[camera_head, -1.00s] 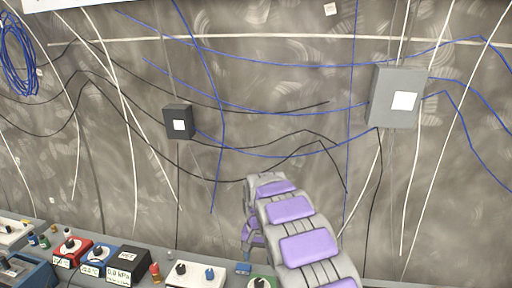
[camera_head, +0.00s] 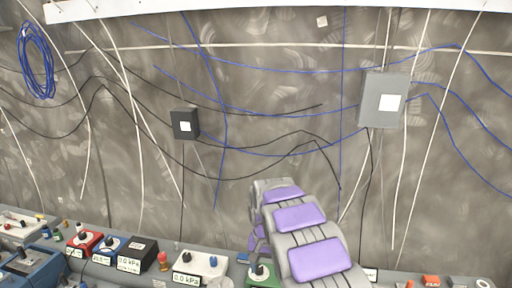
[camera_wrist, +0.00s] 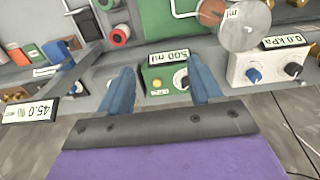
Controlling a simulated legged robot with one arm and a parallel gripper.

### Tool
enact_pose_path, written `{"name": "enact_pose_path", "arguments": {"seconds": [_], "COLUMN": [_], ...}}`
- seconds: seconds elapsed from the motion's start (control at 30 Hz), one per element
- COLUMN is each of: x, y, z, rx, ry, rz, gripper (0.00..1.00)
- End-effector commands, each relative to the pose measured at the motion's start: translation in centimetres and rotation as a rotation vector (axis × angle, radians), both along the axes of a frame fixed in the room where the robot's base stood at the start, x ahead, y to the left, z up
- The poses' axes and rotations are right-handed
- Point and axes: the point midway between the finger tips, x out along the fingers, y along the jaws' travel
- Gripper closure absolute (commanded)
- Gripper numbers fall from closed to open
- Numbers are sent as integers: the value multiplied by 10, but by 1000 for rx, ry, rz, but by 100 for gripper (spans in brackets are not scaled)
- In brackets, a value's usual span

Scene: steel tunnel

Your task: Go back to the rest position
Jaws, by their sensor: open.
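My arm, with purple pads, reaches up from the bottom of the head view; its far end hides my gripper there. In the wrist view my gripper (camera_wrist: 160,92) shows two blue fingers spread apart with nothing between them. Beyond the fingers is a green device (camera_wrist: 165,80) with a "500 ml" display and a knob. It stands on the grey bench, and it also shows partly behind my arm in the head view (camera_head: 262,276).
A white device (camera_head: 203,265) with two knobs, a black display box (camera_head: 138,254) and red and blue boxes line the bench. A grey wall box (camera_head: 383,98) and a small black box (camera_head: 185,124) hang among cables.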

Motion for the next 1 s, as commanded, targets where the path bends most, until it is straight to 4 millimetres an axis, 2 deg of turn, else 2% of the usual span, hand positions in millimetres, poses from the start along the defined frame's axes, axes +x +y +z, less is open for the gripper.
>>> {"name": "enact_pose_path", "arguments": {"seconds": [0.27,0.37,0.6,1.0], "x": [-36,-59,-133,-255], "y": [-24,-36,-68,-98], "z": [18,24,40,36], "rx": [-13,-18,-22,-7], "ry": [9,20,43,88], "rz": [2,4,19,67], "gripper": [36,36,36,36]}}
